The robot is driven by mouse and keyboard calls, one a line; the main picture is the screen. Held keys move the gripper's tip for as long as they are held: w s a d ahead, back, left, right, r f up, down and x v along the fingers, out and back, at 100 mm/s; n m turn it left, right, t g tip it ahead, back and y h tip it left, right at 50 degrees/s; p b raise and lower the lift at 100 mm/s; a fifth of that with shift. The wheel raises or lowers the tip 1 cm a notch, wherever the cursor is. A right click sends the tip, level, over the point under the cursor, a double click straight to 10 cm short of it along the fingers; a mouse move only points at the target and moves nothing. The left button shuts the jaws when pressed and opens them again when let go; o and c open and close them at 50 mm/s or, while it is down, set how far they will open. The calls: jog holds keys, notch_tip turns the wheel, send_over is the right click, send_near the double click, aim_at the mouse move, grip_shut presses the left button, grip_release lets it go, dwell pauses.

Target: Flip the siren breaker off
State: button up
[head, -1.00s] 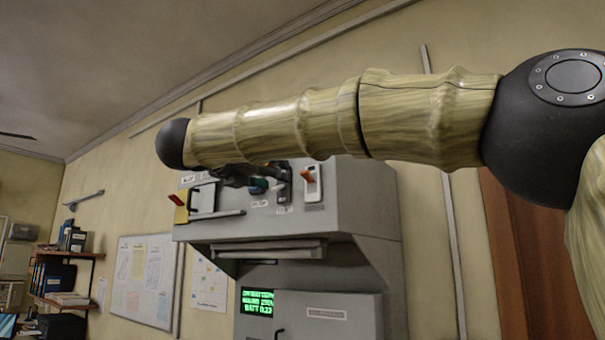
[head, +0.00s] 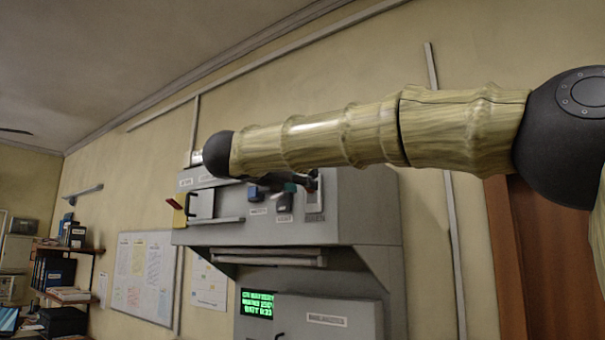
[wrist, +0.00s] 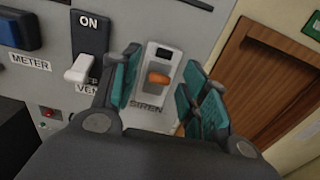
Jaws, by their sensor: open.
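The siren breaker (wrist: 159,79) shows in the wrist view as a pale plate with a short orange lever, above the label SIREN. My gripper (wrist: 162,82) is open, with one teal finger on each side of this breaker. The fingers appear to straddle the lever; I cannot tell whether either touches it. In the head view the siren breaker's plate (head: 315,203) shows at the right of the console top. My gripper (head: 305,184) is in front of it and hides the orange lever there.
A vent switch (wrist: 83,68) with a white lever sits just left of my left finger, with ON above it. A blue meter piece (wrist: 20,30) is farther left. A red-and-yellow lever (head: 178,208) is at the console's left end. A brown door (wrist: 262,85) stands right.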

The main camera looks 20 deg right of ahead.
jog(key=shift+w+d, duration=0.25)
jog(key=shift+d, duration=0.2)
grip_shut()
